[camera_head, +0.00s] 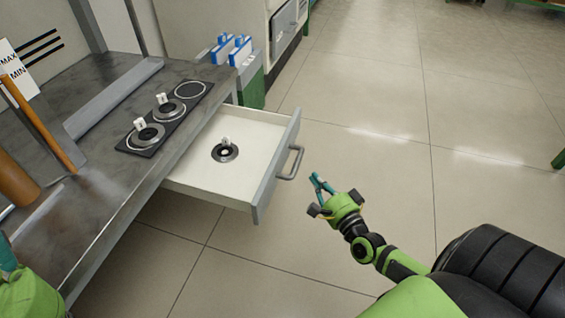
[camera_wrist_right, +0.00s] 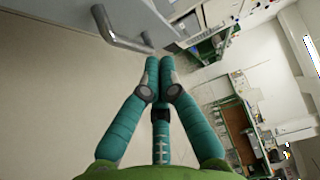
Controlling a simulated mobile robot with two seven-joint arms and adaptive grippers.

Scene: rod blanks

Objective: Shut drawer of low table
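The drawer (camera_head: 197,176) of the low table (camera_head: 92,208) is pulled well out in the head view, with a white inside and a grey front. Its bar handle (camera_head: 296,163) faces right. A round metal piece (camera_head: 217,154) with a small white part lies in the drawer. My right gripper (camera_head: 316,180) is right of the handle, apart from it. In the right wrist view its teal fingertips (camera_wrist_right: 159,62) are together with nothing between them, and the handle (camera_wrist_right: 122,38) shows beyond them. My left gripper (camera_head: 8,262) is partly in view at the lower left edge; its fingertips are cut off.
A black strip (camera_head: 150,139) with round holders stands on the tabletop near its edge. A brown rod (camera_head: 40,122) leans at the left. Blue-and-white boxes (camera_head: 230,50) sit on a green stand behind the drawer. The tiled floor right of the drawer is clear.

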